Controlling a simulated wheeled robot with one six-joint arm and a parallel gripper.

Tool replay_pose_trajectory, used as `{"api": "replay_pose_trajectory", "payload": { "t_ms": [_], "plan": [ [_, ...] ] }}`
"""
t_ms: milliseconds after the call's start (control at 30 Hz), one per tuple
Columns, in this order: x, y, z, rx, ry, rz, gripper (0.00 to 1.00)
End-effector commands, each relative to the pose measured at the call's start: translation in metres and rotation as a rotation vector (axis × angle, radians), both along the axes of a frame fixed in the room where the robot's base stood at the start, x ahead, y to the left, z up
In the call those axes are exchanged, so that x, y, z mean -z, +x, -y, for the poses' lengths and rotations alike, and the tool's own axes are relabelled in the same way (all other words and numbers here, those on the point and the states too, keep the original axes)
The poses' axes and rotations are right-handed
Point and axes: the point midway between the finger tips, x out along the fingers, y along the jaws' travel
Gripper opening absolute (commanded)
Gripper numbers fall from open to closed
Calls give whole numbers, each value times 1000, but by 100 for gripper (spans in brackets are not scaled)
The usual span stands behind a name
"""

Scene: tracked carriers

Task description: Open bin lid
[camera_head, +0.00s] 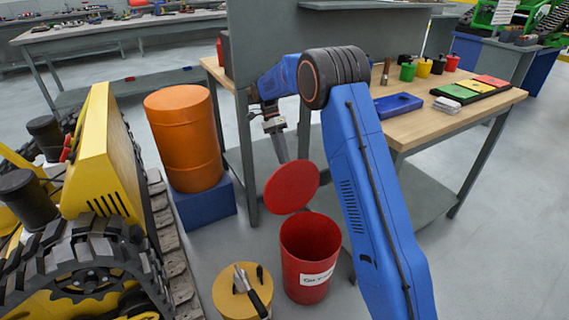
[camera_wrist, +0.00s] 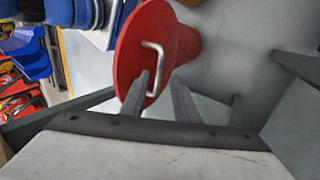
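A red bin (camera_head: 308,262) with a white label stands on the floor. Its round red lid (camera_head: 292,187) is tilted up above the bin's far side, and part of the inside shows. In the wrist view the lid (camera_wrist: 130,55) carries a bent metal handle (camera_wrist: 157,62). My gripper (camera_head: 281,156) points down just above the lid's upper edge. In the wrist view my gripper's fingers (camera_wrist: 167,80) are apart, with the left finger overlapping the handle's lower end. I cannot tell whether they touch.
A yellow round container (camera_head: 235,300) with tools on top stands left of the bin. An orange barrel (camera_head: 185,140) sits on a blue base behind it. A yellow tracked machine (camera_head: 105,160) fills the left, and a workbench (camera_head: 460,112) stands behind my arm.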

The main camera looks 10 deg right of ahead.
Motion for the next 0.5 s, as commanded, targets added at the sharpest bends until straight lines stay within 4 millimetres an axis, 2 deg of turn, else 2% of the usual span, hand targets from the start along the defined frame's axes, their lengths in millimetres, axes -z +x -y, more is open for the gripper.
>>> {"api": "replay_pose_trajectory", "payload": {
  "t_ms": [200, 500],
  "plan": [
    [-25, 16, -5, 0, 0, 0, 28],
    [-35, 22, -7, 0, -1, -2, 28]
  ]
}}
